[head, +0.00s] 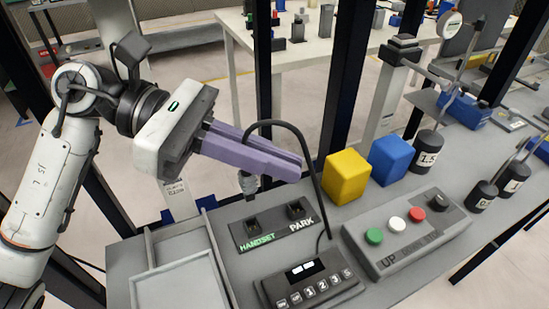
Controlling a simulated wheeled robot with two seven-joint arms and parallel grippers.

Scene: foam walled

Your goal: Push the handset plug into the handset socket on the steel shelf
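My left gripper (299,168), with long purple fingers, reaches in from the left above the socket plate. Its fingers are nearly together around the dark handset plug (249,184), whose lower end points down below them. The plug's upper part is hidden by the fingers. A black cable (312,165) arcs from above the fingers down to the keypad unit. The dark socket plate (276,229) has a handset socket (252,227) beside the green HANDSET label and a second opening (296,209) beside the PARK label. The plug is above the plate and apart from it. My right gripper is not in view.
A keypad unit (306,283) stands in front of the plate. A grey button box (408,235) is to the right. Yellow (346,177) and blue (390,160) blocks stand behind it. A pale tray (180,283) lies at left. Dark uprights (345,80) rise behind.

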